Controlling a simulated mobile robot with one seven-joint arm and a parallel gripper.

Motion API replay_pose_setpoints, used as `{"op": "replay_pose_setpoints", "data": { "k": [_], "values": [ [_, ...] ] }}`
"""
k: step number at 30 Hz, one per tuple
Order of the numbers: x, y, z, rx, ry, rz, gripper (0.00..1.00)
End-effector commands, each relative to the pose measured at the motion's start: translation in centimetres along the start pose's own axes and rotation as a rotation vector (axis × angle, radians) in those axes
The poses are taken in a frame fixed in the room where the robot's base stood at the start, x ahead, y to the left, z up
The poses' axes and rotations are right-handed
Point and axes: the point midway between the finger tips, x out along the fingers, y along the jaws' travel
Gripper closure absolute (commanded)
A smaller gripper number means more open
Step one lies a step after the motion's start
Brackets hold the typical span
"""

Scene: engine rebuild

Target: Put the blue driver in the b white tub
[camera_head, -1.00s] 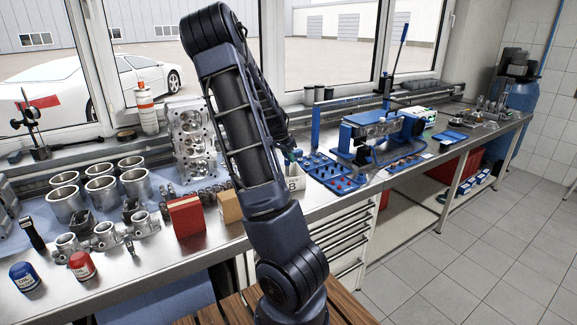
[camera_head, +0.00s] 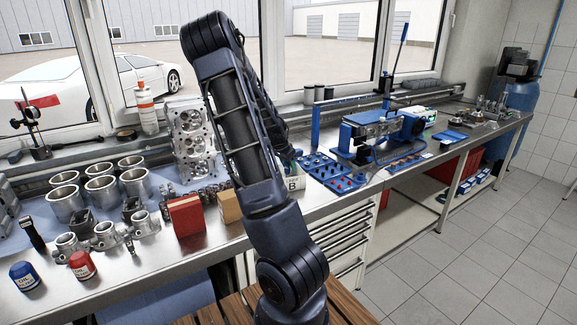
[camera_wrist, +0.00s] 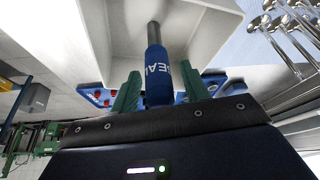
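The blue driver (camera_wrist: 158,78) shows in the wrist view, with its metal shaft (camera_wrist: 153,35) reaching into the b white tub (camera_wrist: 95,22). Its blue handle carries white lettering. My gripper (camera_wrist: 160,80) has a green finger on each side of the handle. Narrow gaps show between fingers and handle, so it looks open around the driver. In the head view the tub (camera_head: 293,184), marked B, stands on the bench just right of my arm. There my arm mostly hides the gripper, and the driver cannot be made out clearly.
A blue tray with small parts (camera_head: 335,176) lies right of the tub. A cardboard-coloured box (camera_head: 229,206) and a red box (camera_head: 186,215) stand to its left. A cylinder head (camera_head: 190,142) stands behind. The bench's front edge is close.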

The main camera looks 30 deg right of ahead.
Motion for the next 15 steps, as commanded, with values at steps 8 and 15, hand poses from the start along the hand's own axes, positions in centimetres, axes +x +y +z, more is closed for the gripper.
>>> {"op": "replay_pose_setpoints", "data": {
  "k": [8,15],
  "values": [
    [-0.6,0.0,-0.1,0.0,0.001,-0.001,0.54],
    [-3.5,-0.1,-0.1,-0.002,0.001,-0.004,0.54]
  ]
}}
